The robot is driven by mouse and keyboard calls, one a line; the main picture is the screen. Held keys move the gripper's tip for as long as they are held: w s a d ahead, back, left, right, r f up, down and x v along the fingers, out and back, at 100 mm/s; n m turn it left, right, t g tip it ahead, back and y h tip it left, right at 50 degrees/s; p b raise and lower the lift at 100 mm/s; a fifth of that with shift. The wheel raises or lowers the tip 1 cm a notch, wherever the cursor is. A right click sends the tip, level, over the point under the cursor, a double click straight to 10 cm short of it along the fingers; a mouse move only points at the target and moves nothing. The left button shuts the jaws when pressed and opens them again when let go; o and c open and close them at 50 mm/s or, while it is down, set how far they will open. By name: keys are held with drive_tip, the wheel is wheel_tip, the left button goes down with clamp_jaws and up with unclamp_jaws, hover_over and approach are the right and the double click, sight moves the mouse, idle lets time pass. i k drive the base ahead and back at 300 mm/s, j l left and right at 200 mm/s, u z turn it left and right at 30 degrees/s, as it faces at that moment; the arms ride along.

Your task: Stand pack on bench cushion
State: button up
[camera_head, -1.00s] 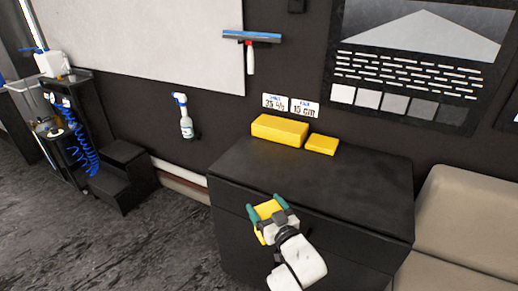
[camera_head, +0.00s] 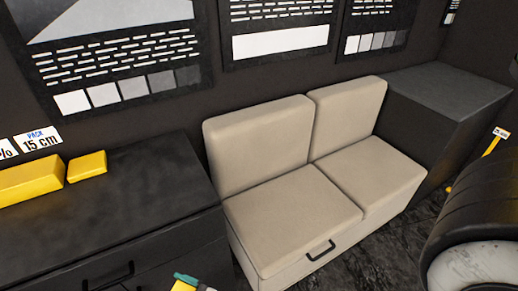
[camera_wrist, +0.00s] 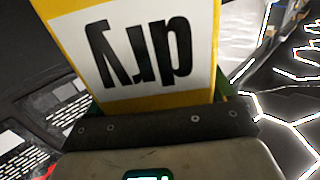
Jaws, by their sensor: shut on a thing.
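A yellow pack (camera_wrist: 165,85) with a white label reading "dry", upside down in the picture, fills the upper middle of the wrist view. My gripper (camera_head: 190,282) is shut on it; only a green fingertip, a bit of yellow pack and a little white show at the bottom edge of the head view. The bench has two beige seat cushions, a left one (camera_head: 290,220) and a right one (camera_head: 370,175), both bare. They lie to the right of and beyond my gripper. Most of the pack is hidden in the head view.
A black cabinet (camera_head: 120,215) stands left of the bench, with a larger yellow block (camera_head: 28,183) and a smaller one (camera_head: 87,164) on top. A dark box (camera_head: 440,100) adjoins the bench's right end. A dark tyre (camera_head: 480,215) is at the right edge.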

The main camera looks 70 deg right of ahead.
sight(371, 179)
drive_tip(key=z, duration=1.75)
drive_tip(key=i+j+z, duration=0.1)
drive_tip(key=z, duration=1.6)
drive_tip(key=i+j, duration=0.15)
drive_tip(key=j, duration=0.3)
drive_tip(key=i+j+z, duration=0.1)
drive_tip(key=j, duration=0.35)
drive_tip(key=i+j, duration=0.1)
drive_tip(key=j, duration=0.4)
